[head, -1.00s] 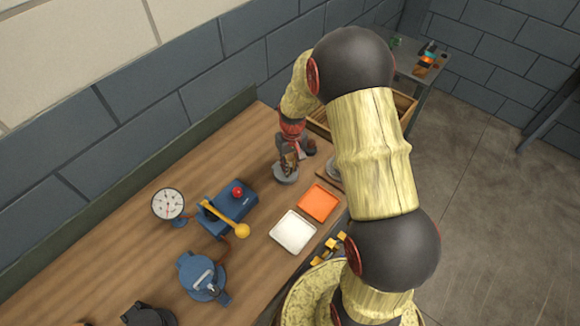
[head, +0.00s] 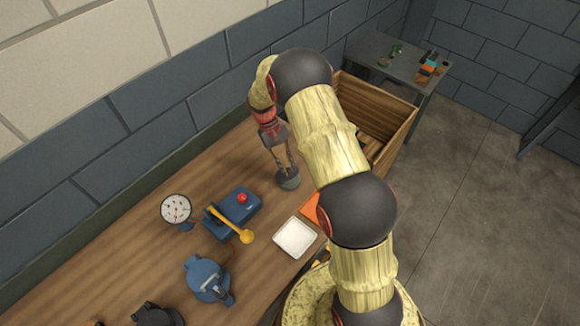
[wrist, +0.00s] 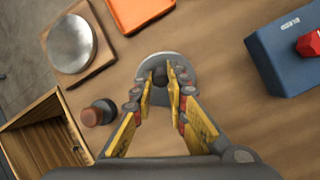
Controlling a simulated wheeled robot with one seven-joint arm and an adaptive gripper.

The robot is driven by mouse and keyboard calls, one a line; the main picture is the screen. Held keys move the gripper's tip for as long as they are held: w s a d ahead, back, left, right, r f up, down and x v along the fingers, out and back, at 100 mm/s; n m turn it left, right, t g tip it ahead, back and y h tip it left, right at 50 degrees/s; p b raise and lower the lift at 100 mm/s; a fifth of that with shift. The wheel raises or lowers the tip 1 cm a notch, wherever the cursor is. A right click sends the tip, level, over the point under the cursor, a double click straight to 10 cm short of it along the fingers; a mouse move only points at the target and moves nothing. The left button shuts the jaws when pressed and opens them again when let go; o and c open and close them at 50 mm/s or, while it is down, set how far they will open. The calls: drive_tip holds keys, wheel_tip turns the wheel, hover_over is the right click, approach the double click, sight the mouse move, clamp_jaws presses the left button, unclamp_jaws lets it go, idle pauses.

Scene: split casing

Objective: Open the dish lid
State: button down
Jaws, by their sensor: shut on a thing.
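A round grey lid (wrist: 184,66) with a small dark knob (wrist: 159,76) shows in the wrist view, top centre. My gripper (wrist: 160,84) has its yellow fingers shut on the knob, one on each side. In the head view my gripper (head: 284,166) points down at the grey round dish (head: 289,181), on the table right of the blue box. The fingers hide part of the knob. I cannot tell whether the lid rests on the dish or is lifted a little.
A blue box (head: 236,211) with a red button and a gauge (head: 176,209) stand left. A white tray (head: 295,237) and an orange tray (wrist: 139,8) lie near. A silver disc (wrist: 72,45), a red-brown jar (wrist: 98,113) and a wooden crate (wrist: 42,133) flank the lid.

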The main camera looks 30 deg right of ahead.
drive_tip(key=shift+w+a+r+g+h, duration=0.15)
drive_tip(key=shift+w+a+g+h, duration=0.1)
drive_tip(key=shift+w+g, duration=0.2)
drive_tip(key=shift+w+a+r+g+h, duration=0.1)
drive_tip(key=shift+w+g+h, duration=0.2)
drive_tip(key=shift+g, duration=0.25)
drive_tip(key=shift+w+a+r, duration=0.2)
drive_tip(key=shift+w+r, duration=0.1)
drive_tip(key=shift+w, duration=0.35)
drive_tip(key=shift+w+a+f, duration=0.1)
drive_tip(key=shift+w+a, duration=0.2)
drive_tip(key=shift+w, duration=0.35)
drive_tip(key=shift+w+a+f, duration=0.1)
drive_tip(key=shift+w+a, duration=0.15)
drive_tip(key=shift+w, duration=0.35)
drive_tip(key=c, duration=2.6)
unclamp_jaws()
drive_tip(key=shift+w+a+f+b, duration=0.2)
drive_tip(key=shift+w+b, duration=0.1)
drive_tip(key=shift+w, duration=0.15)
drive_tip(key=shift+w+a+f+b, duration=0.2)
drive_tip(key=shift+w+b, duration=0.05)
drive_tip(key=shift+w, duration=0.15)
drive_tip(key=shift+o, duration=1.1)
drive_tip(key=shift+s+a+r, duration=0.1)
drive_tip(key=shift+r, duration=0.15)
drive_tip(key=o, duration=0.6)
drive_tip(key=shift+d, duration=0.2)
drive_tip(key=shift+o, duration=0.3)
drive_tip(key=shift+r, duration=0.1)
